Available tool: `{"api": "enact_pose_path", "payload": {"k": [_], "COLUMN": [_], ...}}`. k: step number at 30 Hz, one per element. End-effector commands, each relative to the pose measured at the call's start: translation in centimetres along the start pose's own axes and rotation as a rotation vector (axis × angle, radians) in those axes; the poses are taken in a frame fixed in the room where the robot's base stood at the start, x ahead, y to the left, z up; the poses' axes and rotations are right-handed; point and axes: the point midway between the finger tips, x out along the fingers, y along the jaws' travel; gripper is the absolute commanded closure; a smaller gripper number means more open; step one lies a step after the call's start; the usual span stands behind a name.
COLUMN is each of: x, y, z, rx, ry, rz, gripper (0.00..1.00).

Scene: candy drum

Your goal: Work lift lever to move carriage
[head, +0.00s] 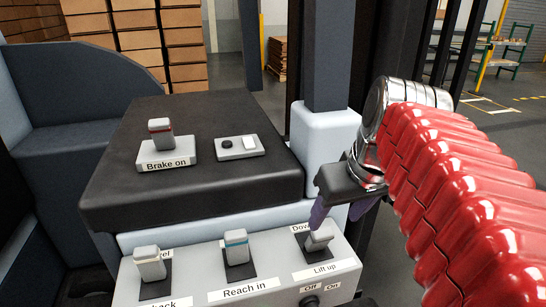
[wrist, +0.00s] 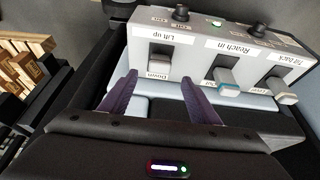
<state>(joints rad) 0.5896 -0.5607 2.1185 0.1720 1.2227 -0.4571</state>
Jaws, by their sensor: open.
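The lift lever (head: 318,239) is a short grey lever at the right end of the grey control panel (head: 195,278), between labels reading "Lift up" and a partly covered "Down". In the wrist view the lift lever (wrist: 160,60) stands just beyond the gap between the fingertips. My gripper (head: 333,222) is open, its purple fingers right by this lever in the head view. In the wrist view my gripper (wrist: 158,78) has nothing between its fingers. I cannot tell whether a finger touches the lever. The carriage cannot be made out.
On the same panel stand the blue-striped "Reach in" lever (head: 235,245) and another grey lever (head: 150,262) at the left. A red-striped "Brake on" lever (head: 160,132) sits on the black console (head: 200,185). A light-grey post base (head: 325,137) rises close behind my gripper.

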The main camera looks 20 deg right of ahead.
Motion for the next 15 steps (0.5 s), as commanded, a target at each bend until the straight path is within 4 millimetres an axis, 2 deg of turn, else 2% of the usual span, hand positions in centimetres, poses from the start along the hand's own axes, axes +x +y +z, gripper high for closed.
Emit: {"api": "enact_pose_path", "payload": {"k": [8,15], "x": [0.6,3.0], "y": [-0.9,-4.7], "z": [0.2,1.4], "rx": [-0.009,-0.047], "ry": [0.002,0.018], "rz": [-0.002,-0.011], "gripper": [0.44,0.44]}}
